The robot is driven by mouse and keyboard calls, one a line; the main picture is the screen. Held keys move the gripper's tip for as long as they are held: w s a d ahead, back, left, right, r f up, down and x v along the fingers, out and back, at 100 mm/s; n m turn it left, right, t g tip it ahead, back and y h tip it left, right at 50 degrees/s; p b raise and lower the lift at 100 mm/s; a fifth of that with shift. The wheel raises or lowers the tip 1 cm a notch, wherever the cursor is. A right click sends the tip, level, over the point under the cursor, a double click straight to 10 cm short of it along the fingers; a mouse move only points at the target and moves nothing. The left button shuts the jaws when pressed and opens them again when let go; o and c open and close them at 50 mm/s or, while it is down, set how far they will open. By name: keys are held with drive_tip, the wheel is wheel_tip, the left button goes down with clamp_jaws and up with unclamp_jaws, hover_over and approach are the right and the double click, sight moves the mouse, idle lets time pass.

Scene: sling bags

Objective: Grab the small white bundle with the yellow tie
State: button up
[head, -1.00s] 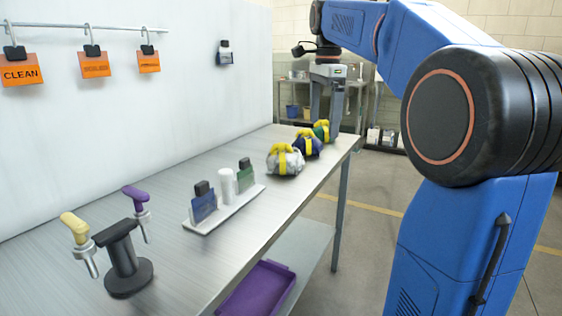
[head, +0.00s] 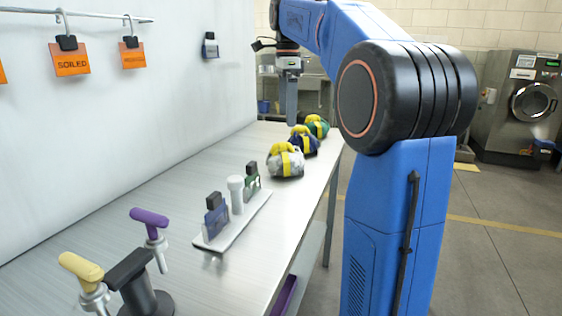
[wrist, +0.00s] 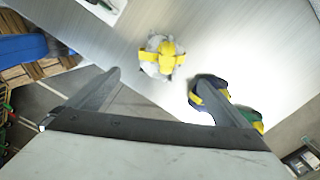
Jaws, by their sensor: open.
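The small white bundle with the yellow tie (head: 286,161) sits on the metal table, nearest of a row of bundles. In the wrist view the white bundle (wrist: 158,57) lies ahead of the open jaws, between their lines and apart from them. My gripper (head: 291,100) hangs above the far part of the table, over the row. In the wrist view my gripper (wrist: 165,88) is open and empty. A navy bundle (head: 304,142) and a green bundle (head: 317,126) lie behind the white one. In the wrist view the right finger partly covers the navy bundle (wrist: 196,98).
A white tray (head: 240,226) with bottles and a white cylinder stands in front of the bundles. A stand with a purple handle (head: 149,217) and a yellow handle (head: 80,266) is at the near left. The wall bounds the table's left side.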

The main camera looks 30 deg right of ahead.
sight(286, 152)
wheel_tip(286, 152, down, 10)
drive_tip(key=shift+r, duration=0.25)
drive_tip(key=shift+w+f, duration=0.15)
drive_tip(key=shift+f, duration=1.25)
drive_tip(key=shift+w+f, duration=0.15)
drive_tip(key=shift+f, duration=1.25)
drive_tip(key=c, duration=1)
drive_tip(key=shift+r, duration=0.1)
